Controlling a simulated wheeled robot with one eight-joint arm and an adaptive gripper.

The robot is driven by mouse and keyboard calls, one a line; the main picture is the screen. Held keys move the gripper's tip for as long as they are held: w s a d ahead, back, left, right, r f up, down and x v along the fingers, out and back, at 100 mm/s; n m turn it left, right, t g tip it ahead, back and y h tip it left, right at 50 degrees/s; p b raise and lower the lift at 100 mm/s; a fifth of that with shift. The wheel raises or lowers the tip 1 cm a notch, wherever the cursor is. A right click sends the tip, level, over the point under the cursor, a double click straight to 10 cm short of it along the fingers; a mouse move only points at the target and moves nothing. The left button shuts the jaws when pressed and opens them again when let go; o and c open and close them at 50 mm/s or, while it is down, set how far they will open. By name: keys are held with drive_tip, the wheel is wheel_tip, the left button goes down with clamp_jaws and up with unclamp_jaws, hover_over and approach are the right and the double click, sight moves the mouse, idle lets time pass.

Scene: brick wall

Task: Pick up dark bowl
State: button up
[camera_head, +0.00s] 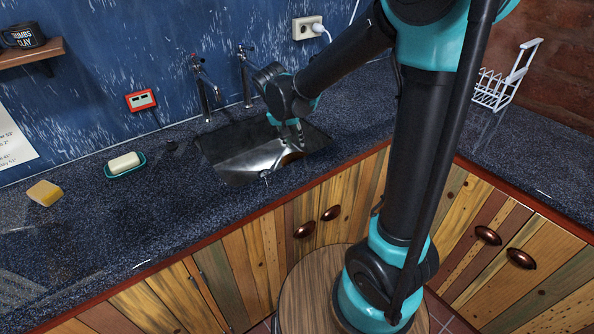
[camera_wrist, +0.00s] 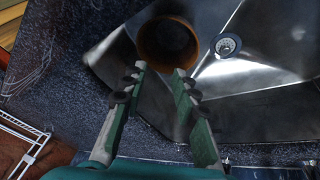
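The dark bowl (camera_wrist: 168,42) is brown with a dark inside and lies in the metal sink (camera_wrist: 255,70) in the wrist view. In the head view only a small brown part of the bowl (camera_head: 291,158) shows at the right side of the sink (camera_head: 240,160), partly hidden by my gripper. My gripper (camera_head: 291,134) reaches down into the sink above the bowl. In the wrist view my gripper (camera_wrist: 160,70) has its two fingers apart with nothing between them, and the bowl is just beyond the fingertips. I cannot tell whether they touch.
Two taps (camera_head: 205,90) stand behind the sink. A soap dish (camera_head: 125,165) and a yellow sponge (camera_head: 44,192) lie on the dark counter (camera_head: 170,220) to the left. A white wire rack (camera_head: 500,85) stands at the right. The drain (camera_wrist: 227,45) is beside the bowl.

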drive_tip(key=a+h, duration=0.1)
drive_tip(key=a, duration=0.8)
approach(285, 163)
drive_tip(key=x, duration=0.5)
drive_tip(key=shift+s+d+f, duration=0.1)
drive_tip(key=shift+s+f, duration=0.1)
drive_tip(key=shift+s, duration=0.05)
drive_tip(key=shift+x, duration=2.55)
drive_tip(key=shift+w+r, duration=0.1)
drive_tip(key=shift+w, duration=0.1)
drive_tip(key=shift+c, duration=0.6)
clamp_jaws()
